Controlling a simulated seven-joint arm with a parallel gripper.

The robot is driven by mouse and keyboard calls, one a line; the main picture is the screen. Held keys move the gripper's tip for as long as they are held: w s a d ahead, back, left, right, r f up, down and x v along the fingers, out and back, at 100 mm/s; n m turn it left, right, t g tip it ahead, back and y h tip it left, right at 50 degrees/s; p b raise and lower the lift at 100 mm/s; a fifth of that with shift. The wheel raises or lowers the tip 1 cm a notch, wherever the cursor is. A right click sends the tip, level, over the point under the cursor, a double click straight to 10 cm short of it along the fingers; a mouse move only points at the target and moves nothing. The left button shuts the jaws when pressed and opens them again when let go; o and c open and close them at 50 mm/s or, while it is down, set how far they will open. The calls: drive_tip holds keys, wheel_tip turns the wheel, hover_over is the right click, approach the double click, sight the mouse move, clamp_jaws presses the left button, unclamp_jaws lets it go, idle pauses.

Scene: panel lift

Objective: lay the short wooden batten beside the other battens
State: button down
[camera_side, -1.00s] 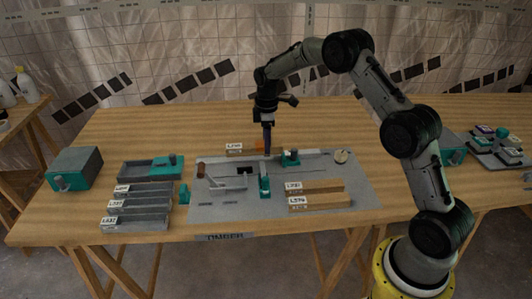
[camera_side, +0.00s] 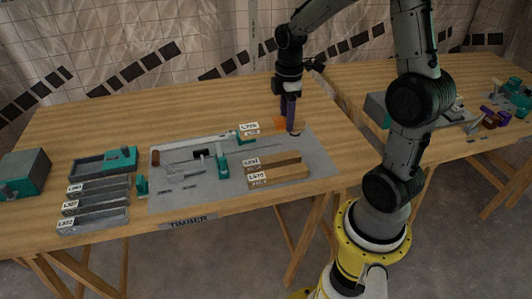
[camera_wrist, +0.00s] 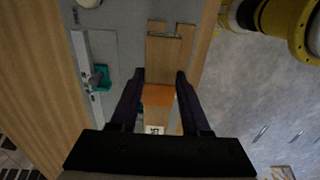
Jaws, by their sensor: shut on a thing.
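My gripper (camera_side: 291,127) is over the back right part of the grey mat, fingers pointing down. It is shut on the short wooden batten, at or near its orange part (camera_side: 281,123); a white label (camera_side: 249,127) shows at the batten's left end. In the wrist view the orange part (camera_wrist: 158,96) sits between the two dark fingers (camera_wrist: 158,92), with a label (camera_wrist: 155,130) nearer the palm. Two other labelled battens (camera_side: 282,162) (camera_side: 285,176) lie side by side on the mat, in front of the gripper. The held batten's height above the mat is unclear.
The mat (camera_side: 320,160) also bears a long metal rule (camera_side: 195,143), teal clamps (camera_side: 222,165) and small grey parts. Left of it lie several labelled grey bars (camera_side: 95,203) and a grey tray (camera_side: 88,168). A second table (camera_side: 450,130) stands at right.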

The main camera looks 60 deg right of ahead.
drive_tip(key=s+a, duration=0.2)
drive_tip(key=s, duration=0.5)
drive_tip(key=w+d+f, duration=0.1)
drive_tip(key=w, duration=0.1)
drive_tip(key=w+d+f, duration=0.3)
drive_tip(key=w, duration=0.2)
drive_tip(key=shift+d+f, duration=0.3)
drive_tip(key=w+f, duration=0.1)
drive_tip(key=w+d+f, duration=0.1)
drive_tip(key=f, duration=0.1)
drive_tip(key=w+d+f, duration=0.1)
drive_tip(key=shift+w+d+f, duration=0.1)
drive_tip(key=shift+w+f, duration=0.25)
drive_tip(key=shift+f, duration=0.05)
drive_tip(key=shift+w+d+f, duration=0.2)
drive_tip(key=shift+w+f, duration=0.25)
drive_tip(key=shift+f, duration=1.7)
drive_tip(key=shift+f, duration=0.1)
drive_tip(key=c, duration=0.7)
unclamp_jaws()
drive_tip(key=shift+f, duration=0.1)
drive_tip(key=shift+o, duration=0.2)
